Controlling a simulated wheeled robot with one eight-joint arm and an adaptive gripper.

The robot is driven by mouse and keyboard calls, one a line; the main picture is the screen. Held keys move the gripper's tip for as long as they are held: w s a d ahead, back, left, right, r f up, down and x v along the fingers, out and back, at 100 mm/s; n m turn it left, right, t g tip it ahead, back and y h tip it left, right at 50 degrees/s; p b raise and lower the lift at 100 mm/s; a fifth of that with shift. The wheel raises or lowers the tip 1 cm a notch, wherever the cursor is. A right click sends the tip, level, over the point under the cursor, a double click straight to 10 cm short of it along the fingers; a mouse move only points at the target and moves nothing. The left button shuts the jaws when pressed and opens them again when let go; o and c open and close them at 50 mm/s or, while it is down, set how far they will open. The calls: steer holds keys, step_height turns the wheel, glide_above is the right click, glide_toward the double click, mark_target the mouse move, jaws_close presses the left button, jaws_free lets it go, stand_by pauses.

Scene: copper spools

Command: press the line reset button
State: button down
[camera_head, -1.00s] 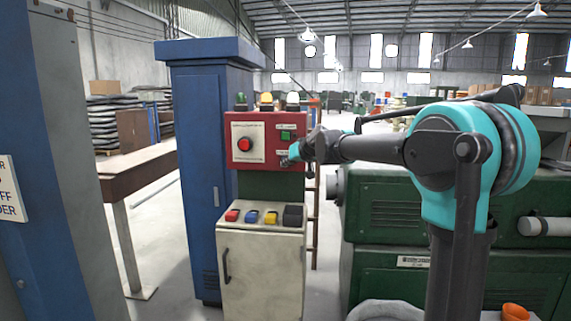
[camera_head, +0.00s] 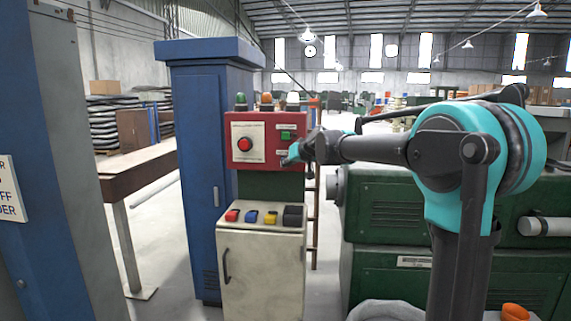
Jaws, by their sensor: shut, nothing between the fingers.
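A red control panel (camera_head: 267,163) stands above a pale cabinet. It carries a round red button (camera_head: 245,144) on a white plate and a square green button (camera_head: 287,135) at its upper right. The labels are too small to read, so I cannot tell which one is the line reset button. My gripper (camera_head: 289,156) is shut and empty, in front of the panel's lower right, just below the green button. Its tips point left, and they hide part of the panel there. I cannot tell whether they touch it.
Green, orange and white lamps (camera_head: 266,99) top the panel. Below, the pale cabinet (camera_head: 262,265) has red, blue, yellow and black controls on top. A tall blue cabinet (camera_head: 196,180) stands left. Green machinery (camera_head: 385,225) fills the right, under my arm.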

steer(key=shift+s, duration=0.35)
steer(key=s, duration=0.5)
steer(key=shift+a, duration=0.1)
stand_by(0.3)
steer(key=shift+f, duration=0.1)
stand_by(0.4)
steer(key=s+d+f+m+g+h, duration=0.2)
steer(key=s+d+f+g+h, duration=0.1)
steer(key=s+d+f, duration=1.1)
steer(key=s+d+f+m+g+h, duration=0.2)
steer(key=s+d+f+h, duration=0.2)
steer(key=s+d+f, duration=1)
steer(key=s+f, duration=0.8)
steer(key=shift+d+m+g, duration=0.3)
steer(key=shift+g, duration=0.1)
